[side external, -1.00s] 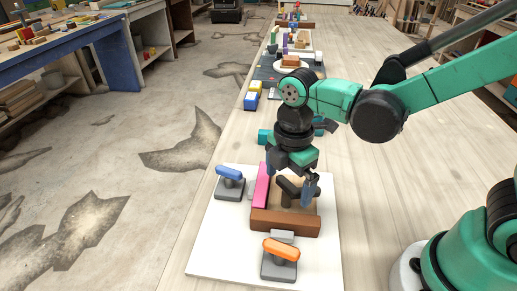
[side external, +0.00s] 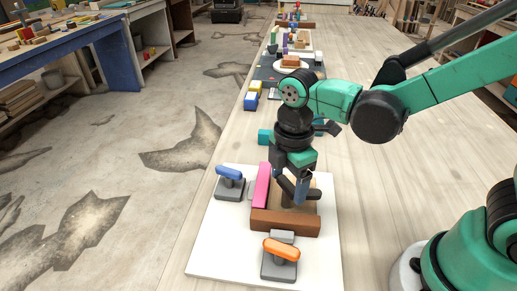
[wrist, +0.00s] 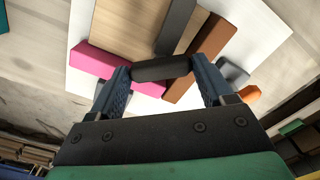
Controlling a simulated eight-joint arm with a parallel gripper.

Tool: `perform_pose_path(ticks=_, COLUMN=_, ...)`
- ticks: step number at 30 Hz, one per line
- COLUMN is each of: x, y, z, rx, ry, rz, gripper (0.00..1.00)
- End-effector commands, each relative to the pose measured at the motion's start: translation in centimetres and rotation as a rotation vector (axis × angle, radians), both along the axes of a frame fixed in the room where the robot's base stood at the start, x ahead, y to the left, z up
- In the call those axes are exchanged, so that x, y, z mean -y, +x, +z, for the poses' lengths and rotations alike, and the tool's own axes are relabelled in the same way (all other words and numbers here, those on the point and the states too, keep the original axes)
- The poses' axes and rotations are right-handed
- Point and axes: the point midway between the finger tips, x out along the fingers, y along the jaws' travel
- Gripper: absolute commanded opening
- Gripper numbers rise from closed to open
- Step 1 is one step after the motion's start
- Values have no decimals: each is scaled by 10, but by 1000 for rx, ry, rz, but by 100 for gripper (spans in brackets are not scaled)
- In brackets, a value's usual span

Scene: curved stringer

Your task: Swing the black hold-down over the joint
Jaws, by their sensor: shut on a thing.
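The black hold-down (side external: 286,187) is a dark bar over the inside of the framed work in the side view, partly hidden by my gripper (side external: 303,192). In the wrist view its dark bar (wrist: 175,25) runs up the picture, and a short dark piece (wrist: 162,69) lies between the two blue fingers of my gripper (wrist: 162,82). My gripper is shut on it. A pink strip (side external: 262,185) and a brown strip (side external: 285,222) border the work at left and front. In the wrist view the dark piece crosses between pink (wrist: 100,62) and brown (wrist: 205,52), hiding where they meet.
A blue-handled clamp (side external: 229,182) stands left of the pink strip. An orange-handled clamp (side external: 280,258) stands in front of the brown strip. All sit on a white board (side external: 215,240). Coloured blocks (side external: 252,95) lie farther back; the bench at right is clear.

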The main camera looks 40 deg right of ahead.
Motion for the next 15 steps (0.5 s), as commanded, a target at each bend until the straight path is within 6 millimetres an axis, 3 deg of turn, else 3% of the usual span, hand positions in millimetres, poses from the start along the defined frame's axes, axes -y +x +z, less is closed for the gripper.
perform_pose_path(ticks=15, x=0, y=0, z=0, rx=-1, ry=-1, rz=-462, gripper=21)
